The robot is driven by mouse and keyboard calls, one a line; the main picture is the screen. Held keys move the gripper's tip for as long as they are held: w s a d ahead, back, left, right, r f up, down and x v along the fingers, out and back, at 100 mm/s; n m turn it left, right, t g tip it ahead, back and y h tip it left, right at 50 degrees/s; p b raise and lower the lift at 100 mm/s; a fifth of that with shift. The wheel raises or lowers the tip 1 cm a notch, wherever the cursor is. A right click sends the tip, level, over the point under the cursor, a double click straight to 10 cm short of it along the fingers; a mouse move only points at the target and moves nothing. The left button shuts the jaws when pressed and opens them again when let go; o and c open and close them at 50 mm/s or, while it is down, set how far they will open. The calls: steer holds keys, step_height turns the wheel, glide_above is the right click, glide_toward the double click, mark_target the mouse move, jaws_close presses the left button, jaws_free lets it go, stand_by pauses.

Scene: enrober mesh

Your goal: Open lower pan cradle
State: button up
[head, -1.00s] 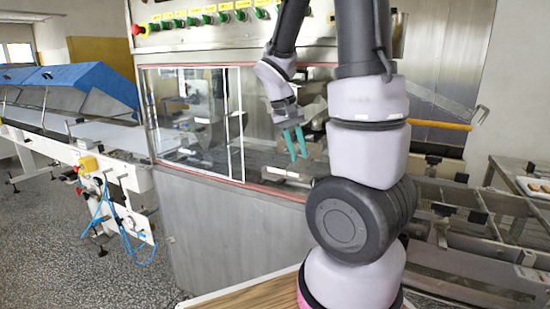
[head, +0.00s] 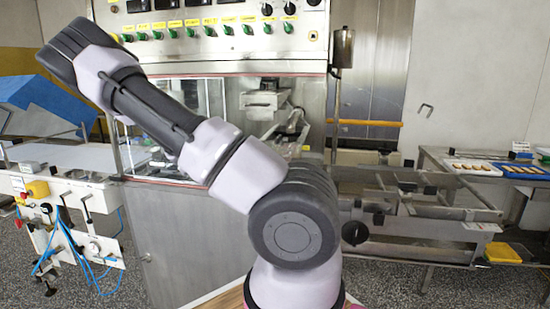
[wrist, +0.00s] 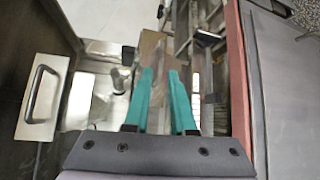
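My gripper (wrist: 160,95) shows in the wrist view, its two teal fingers apart with a gap between the tips and nothing held. It is out of sight in the head view, where my arm reaches up to the left. I cannot tell for sure which part is the lower pan cradle. A metal bar handle (wrist: 36,95) on a pale plate lies left of the fingers in the wrist view, apart from them. Metal rails (wrist: 207,60) and a brownish block (wrist: 152,52) lie beyond the fingertips. The enrober's metal frame (head: 425,240) with a black knob (head: 355,233) shows in the head view.
A red-edged panel (wrist: 238,85) runs close along the right in the wrist view. In the head view, a belt line with a blue cover (head: 45,95) stands left, a table with trays (head: 475,168) right. A yellow bar (head: 370,123) sticks out behind.

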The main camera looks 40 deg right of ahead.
steer(key=d, duration=0.3)
steer(key=d+f, duration=0.1)
steer(key=d, duration=0.2)
steer(key=s+d, duration=0.1)
steer(key=d, duration=0.2)
steer(key=shift+d+f, duration=0.3)
steer(key=shift+d, duration=0.05)
jaws_close()
stand_by(0.9)
